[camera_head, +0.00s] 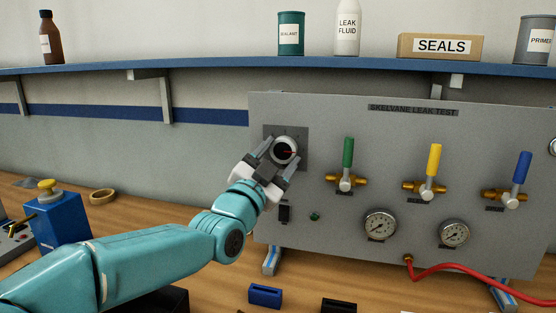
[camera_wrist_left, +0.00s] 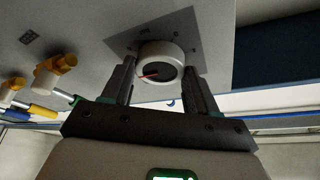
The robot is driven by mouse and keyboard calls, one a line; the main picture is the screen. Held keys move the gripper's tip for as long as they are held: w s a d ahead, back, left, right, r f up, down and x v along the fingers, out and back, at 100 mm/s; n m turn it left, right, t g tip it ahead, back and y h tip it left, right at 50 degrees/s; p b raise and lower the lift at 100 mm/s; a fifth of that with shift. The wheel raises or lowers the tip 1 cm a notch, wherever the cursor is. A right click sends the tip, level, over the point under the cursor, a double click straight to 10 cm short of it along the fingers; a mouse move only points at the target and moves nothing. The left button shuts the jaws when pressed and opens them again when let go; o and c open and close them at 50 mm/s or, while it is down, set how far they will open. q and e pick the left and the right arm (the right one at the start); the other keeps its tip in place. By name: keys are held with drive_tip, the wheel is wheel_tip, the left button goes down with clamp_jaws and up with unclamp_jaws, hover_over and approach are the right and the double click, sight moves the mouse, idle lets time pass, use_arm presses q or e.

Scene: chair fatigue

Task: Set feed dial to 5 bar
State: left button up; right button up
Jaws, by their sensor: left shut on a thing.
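The feed dial (camera_head: 285,150) is a round knob with a white rim, dark face and red pointer, on a dark square plate (camera_head: 300,134) at the upper left of the grey test panel (camera_head: 400,140). My left gripper (camera_head: 272,158) is at the dial, its two fingers on either side of the knob and shut on it. In the left wrist view the dial (camera_wrist_left: 161,64) sits between the fingertips (camera_wrist_left: 160,75), with its red pointer toward the left. The scale marks on the plate are too small to read. My right gripper is not in view.
The panel carries green (camera_head: 347,152), yellow (camera_head: 434,160) and blue (camera_head: 522,167) valve levers, and two gauges (camera_head: 380,225) (camera_head: 454,233). A red hose (camera_head: 460,266) runs right. A blue box (camera_head: 62,217) stands left on the wooden bench. A shelf (camera_head: 220,68) runs above.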

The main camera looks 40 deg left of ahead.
use_arm(q)
drive_tip(key=o, duration=1.1)
drive_tip(key=shift+a, duration=0.1)
drive_tip(key=shift+c, duration=0.2)
drive_tip(key=b+v, duration=0.4)
drive_tip(key=v, duration=1.2)
drive_tip(key=shift+s, duration=0.2)
drive_tip(key=shift+s, duration=0.1)
